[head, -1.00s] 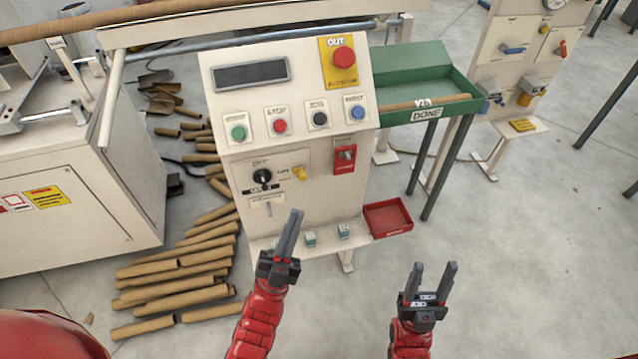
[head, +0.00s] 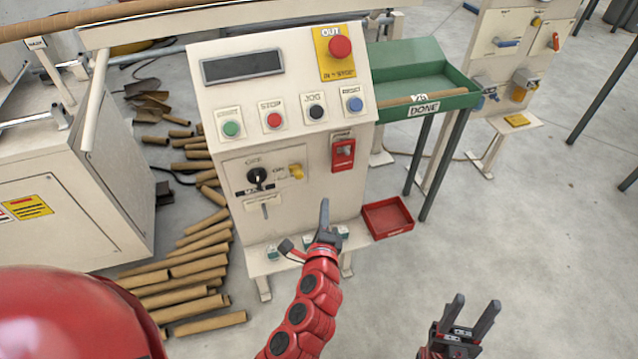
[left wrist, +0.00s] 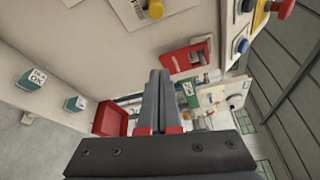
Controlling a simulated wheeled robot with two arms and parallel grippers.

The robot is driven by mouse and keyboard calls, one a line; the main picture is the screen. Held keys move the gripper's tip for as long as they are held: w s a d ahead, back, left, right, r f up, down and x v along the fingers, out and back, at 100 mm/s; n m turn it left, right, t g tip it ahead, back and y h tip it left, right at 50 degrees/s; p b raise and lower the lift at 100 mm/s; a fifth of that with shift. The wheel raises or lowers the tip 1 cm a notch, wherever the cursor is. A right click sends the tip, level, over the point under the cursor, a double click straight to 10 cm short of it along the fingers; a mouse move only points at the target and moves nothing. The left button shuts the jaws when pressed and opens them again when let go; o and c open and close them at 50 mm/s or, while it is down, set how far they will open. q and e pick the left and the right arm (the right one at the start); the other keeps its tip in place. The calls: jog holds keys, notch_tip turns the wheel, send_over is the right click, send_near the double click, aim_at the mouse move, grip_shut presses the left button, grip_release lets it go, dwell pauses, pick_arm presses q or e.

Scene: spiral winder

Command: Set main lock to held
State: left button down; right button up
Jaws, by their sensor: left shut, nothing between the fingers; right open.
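The sloped cream control console (head: 300,212) carries a lower panel with a black rotary knob (head: 258,178), OFF and ON marks, and a yellow piece (head: 296,171) beside it. A red switch box (head: 343,154) is to their right. Which part is the main lock I cannot tell for sure. My left gripper (head: 324,205) is shut and empty, in front of the console's lower part, below the red box. The left wrist view shows its closed fingers (left wrist: 158,92), with the red box (left wrist: 187,57) and yellow piece (left wrist: 155,9) beyond. My right gripper (head: 470,312) is open and empty, low at right.
Green, red, black and blue buttons and a red mushroom button (head: 340,47) sit above the panel. A red tray (head: 388,217) is right of the console's foot. A green DONE tray (head: 430,75) stands behind. Cardboard tubes (head: 190,270) lie on the floor at left.

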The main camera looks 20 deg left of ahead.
aim_at(297, 172)
pick_arm(q)
jog(key=shift+s+a+r+y, duration=0.1)
jog(key=shift+a+y, duration=0.2)
jog(key=w+a+p, duration=0.2)
jog(key=w+a, duration=0.3)
jog(key=w, duration=0.2)
jog(key=shift+w+a+p, duration=0.25)
jog(key=shift+a+p, duration=0.1)
jog(key=shift+a, duration=0.05)
jog(key=shift+r, duration=0.1)
dwell(0.3)
jog(key=s+a, duration=0.2)
jog(key=a+p, duration=0.1)
jog(key=a, duration=0.1)
jog(key=shift+s+a, duration=0.1)
jog(key=shift+s, duration=0.3)
